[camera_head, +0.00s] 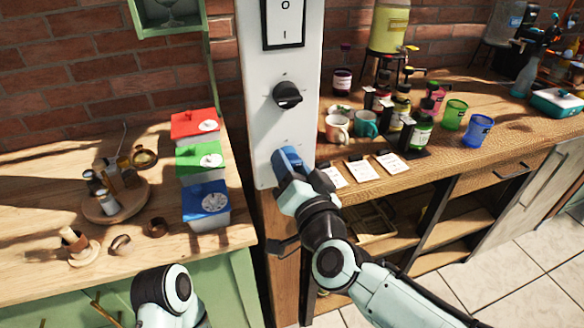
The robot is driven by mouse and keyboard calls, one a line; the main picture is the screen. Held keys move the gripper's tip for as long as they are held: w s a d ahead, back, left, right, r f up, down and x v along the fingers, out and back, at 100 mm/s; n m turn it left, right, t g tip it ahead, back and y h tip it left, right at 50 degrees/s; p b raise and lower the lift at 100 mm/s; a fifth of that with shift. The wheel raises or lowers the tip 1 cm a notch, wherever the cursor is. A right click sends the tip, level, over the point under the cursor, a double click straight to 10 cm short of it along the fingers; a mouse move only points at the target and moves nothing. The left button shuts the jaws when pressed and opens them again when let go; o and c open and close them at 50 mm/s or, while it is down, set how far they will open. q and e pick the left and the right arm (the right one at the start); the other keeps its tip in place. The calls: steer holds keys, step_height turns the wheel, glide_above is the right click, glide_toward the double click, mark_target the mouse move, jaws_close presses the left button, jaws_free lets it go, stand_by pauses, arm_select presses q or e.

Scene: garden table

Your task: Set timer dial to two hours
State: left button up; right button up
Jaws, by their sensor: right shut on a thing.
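A white upright panel (262,125) stands at the middle of the view. It carries a black round dial (287,95) with small marks around it. More small marks show lower on the panel, above my right gripper (287,160). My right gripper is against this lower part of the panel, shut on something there. Its blue front end and my wrist hide what it holds, so a lower dial and its setting cannot be seen. The upper dial is clear of the gripper. My left arm shows at the bottom left, but its gripper is not in view.
A switch marked O and I (284,22) is at the panel's top. Left of the panel are red (192,122), green (198,158) and blue (206,205) boxes with round white faces. On the right, mugs, jars and cards stand on a wooden counter (440,165).

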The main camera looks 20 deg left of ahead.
arm_select(q)
steer(key=shift+w+a+f+b, duration=0.4)
steer(key=shift+w+f, duration=0.15)
steer(key=shift+w, duration=0.15)
arm_select(e)
steer(key=shift+m, duration=2)
steer(key=o, duration=1)
steer(key=shift+o, duration=0.2)
steer(key=shift+s, duration=0.1)
arm_select(q)
steer(key=shift+s+d+r, duration=0.2)
steer(key=shift+s, duration=0.1)
arm_select(e)
steer(key=v, duration=1.3)
steer(key=shift+d, duration=0.15)
